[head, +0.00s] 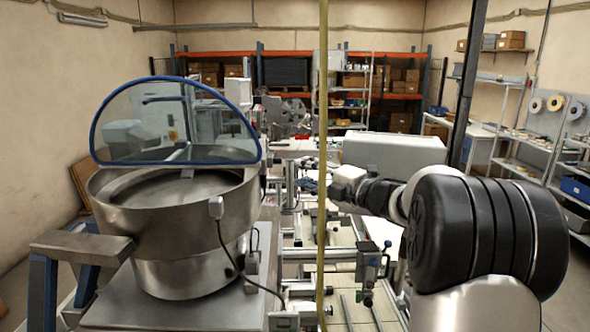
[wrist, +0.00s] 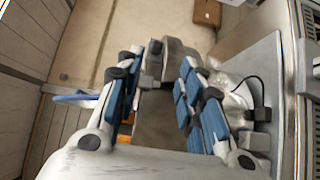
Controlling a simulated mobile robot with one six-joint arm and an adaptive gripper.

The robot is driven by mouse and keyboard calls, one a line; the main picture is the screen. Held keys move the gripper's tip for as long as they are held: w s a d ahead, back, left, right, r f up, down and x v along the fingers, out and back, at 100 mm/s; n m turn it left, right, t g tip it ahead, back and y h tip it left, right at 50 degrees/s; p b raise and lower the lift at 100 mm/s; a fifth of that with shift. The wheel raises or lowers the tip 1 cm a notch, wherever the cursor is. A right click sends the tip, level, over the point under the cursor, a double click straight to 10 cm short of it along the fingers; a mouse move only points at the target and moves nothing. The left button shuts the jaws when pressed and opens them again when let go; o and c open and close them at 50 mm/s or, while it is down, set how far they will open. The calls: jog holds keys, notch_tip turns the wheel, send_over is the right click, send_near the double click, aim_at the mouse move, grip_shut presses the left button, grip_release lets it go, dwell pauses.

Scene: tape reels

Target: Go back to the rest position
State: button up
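My gripper (head: 308,175) is at the end of my outstretched arm, near the middle of the head view. It is small there and partly behind an upright yellow-green strip. In the wrist view my gripper (wrist: 163,62) shows two blue-padded fingers with a clear gap between them. The fingers look open, and I see nothing clamped between the pads. Grey metal parts lie beyond and below the gap. No tape reel is near the fingers.
A steel bowl feeder (head: 180,215) with a blue-rimmed clear shield (head: 180,122) stands at left. A pale grey box-shaped housing (head: 393,150) stands behind my arm. Tape reels (head: 555,103) hang on the right wall. Orange racks (head: 220,54) line the back.

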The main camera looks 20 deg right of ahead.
jog(key=shift+s+d, duration=0.2)
jog(key=shift+s, duration=0.25)
jog(key=shift+r, duration=0.1)
